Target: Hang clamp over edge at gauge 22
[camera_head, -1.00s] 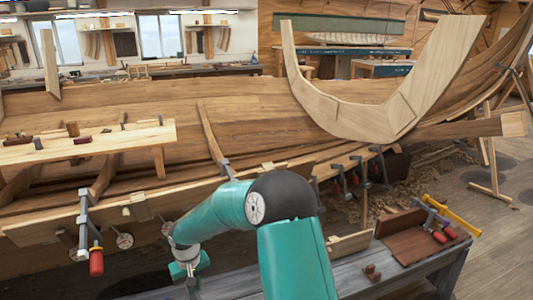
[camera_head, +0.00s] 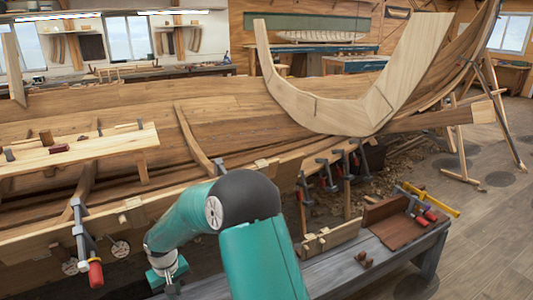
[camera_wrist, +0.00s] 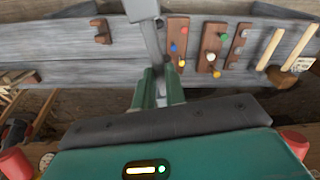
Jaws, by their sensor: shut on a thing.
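In the wrist view my gripper (camera_wrist: 158,90) has green fingers shut on the grey metal bar of a clamp (camera_wrist: 151,38). A pale grey block tops the bar, and its far end is cut off by the frame. In the head view my gripper (camera_head: 170,288) is at the bottom edge, below and in front of the hull's near edge (camera_head: 135,216); the held clamp is not clear there. Two round discs (camera_head: 121,249), perhaps gauges, show on the hull side left of my gripper. No number is readable.
A clamp with a red handle (camera_head: 95,272) hangs on the edge at left. Several clamps (camera_head: 325,175) sit on the edge at right. A grey bench (camera_head: 345,268) at front right carries a brown tray (camera_head: 398,231) and loose clamps (camera_head: 420,205). Floor at right is open.

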